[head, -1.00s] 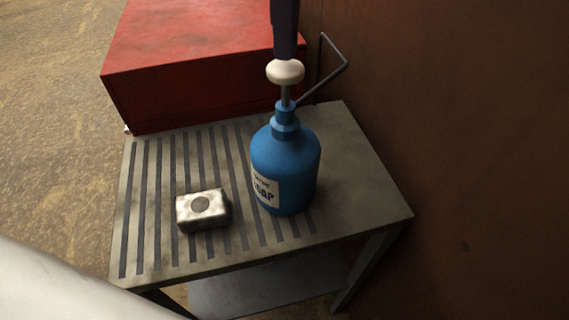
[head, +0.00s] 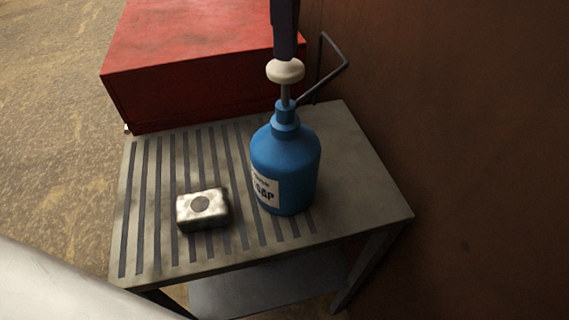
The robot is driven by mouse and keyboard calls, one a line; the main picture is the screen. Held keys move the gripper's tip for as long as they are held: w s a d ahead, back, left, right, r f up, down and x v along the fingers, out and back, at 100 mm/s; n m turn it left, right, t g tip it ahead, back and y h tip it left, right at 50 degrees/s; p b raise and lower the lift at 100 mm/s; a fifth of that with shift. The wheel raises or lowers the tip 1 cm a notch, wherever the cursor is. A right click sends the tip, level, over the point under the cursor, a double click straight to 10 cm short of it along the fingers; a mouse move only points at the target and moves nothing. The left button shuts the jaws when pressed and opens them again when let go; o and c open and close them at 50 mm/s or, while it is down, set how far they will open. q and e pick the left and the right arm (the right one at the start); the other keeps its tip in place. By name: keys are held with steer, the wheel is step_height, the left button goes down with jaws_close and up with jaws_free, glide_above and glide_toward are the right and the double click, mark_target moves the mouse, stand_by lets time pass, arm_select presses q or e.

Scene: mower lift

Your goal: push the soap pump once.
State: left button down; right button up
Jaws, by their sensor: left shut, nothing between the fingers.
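A blue soap pump bottle (head: 287,160) with a white and dark label stands upright on a small grey slatted table (head: 365,190). Its cream pump head (head: 285,71) sits on a grey stem, and a length of the stem shows above the blue collar. My left gripper (head: 285,54) is shut and points down from the top of the picture. Its tips are right at the top of the pump head; I cannot tell for sure whether they touch. My right gripper is not in view.
A silvery block with a round mark (head: 203,209) lies on the slats left of the bottle. A red box (head: 190,65) stands behind the table. A bent dark rod (head: 335,70) is behind the pump head. A brown wall (head: 470,150) closes off the right side.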

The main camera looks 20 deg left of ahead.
mark_target(286, 64)
arm_select(q)
steer(key=shift+f+b, duration=1.45)
steer(key=shift+f, duration=0.9)
steer(key=shift+r, duration=0.1)
steer(key=shift+r+p, duration=2.2)
steer(key=shift+r, duration=0.15)
steer(key=shift+r, duration=0.1)
step_height(286, 64, up, 4)
steer(key=p, duration=0.3)
steer(key=shift+p, duration=0.35)
steer(key=shift+r, duration=0.25)
steer(key=shift+r+p, duration=0.35)
steer(key=shift+r, duration=0.3)
